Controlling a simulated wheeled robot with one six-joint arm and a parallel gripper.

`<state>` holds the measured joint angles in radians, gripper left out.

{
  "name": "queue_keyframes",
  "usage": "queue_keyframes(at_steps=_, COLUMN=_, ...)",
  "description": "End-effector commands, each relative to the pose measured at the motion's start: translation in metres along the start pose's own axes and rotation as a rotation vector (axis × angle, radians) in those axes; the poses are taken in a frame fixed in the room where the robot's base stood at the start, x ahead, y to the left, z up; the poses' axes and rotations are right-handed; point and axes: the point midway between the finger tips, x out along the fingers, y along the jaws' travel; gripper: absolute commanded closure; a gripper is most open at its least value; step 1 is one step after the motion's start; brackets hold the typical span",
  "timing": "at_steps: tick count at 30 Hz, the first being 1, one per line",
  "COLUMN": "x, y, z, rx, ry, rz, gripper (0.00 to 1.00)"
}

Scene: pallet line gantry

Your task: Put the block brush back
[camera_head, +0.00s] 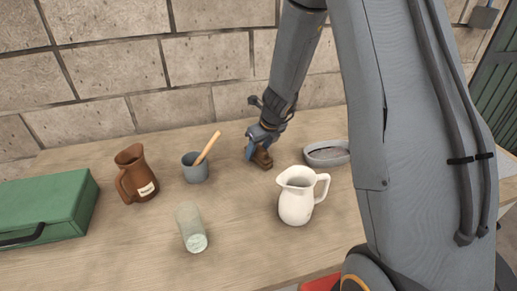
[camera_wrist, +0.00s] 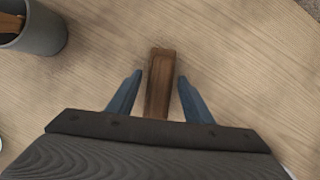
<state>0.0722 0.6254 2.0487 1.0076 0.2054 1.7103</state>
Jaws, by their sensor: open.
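The block brush (camera_head: 263,158) is a small brown wooden block lying on the table towards the back, between a grey cup and a white pitcher. In the wrist view the brush (camera_wrist: 160,78) lies lengthwise between the two blue fingers. My gripper (camera_head: 258,148) is at the brush from above; in the wrist view the gripper (camera_wrist: 158,88) is open, with a gap showing on each side of the brush. The near end of the brush is hidden behind the gripper's body.
Around the brush stand a grey cup (camera_head: 194,172) with a wooden handle, a white pitcher (camera_head: 296,202) and a grey oval dish (camera_head: 327,159). Further left are a brown jug (camera_head: 133,172), a glass (camera_head: 190,225) and a green case (camera_head: 45,208). A block wall (camera_head: 120,70) rises behind.

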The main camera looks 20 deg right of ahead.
Motion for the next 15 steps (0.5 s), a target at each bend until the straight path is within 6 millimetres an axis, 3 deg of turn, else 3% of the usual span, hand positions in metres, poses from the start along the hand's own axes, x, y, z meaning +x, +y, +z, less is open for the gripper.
queue_keyframes(at_steps=5, x=-0.011, y=0.000, z=0.002, rx=0.000, ry=-0.002, rz=-0.001, gripper=0.54)
queue_keyframes(at_steps=15, x=-0.080, y=-0.001, z=0.002, rx=-0.001, ry=-0.003, rz=-0.002, gripper=0.54)
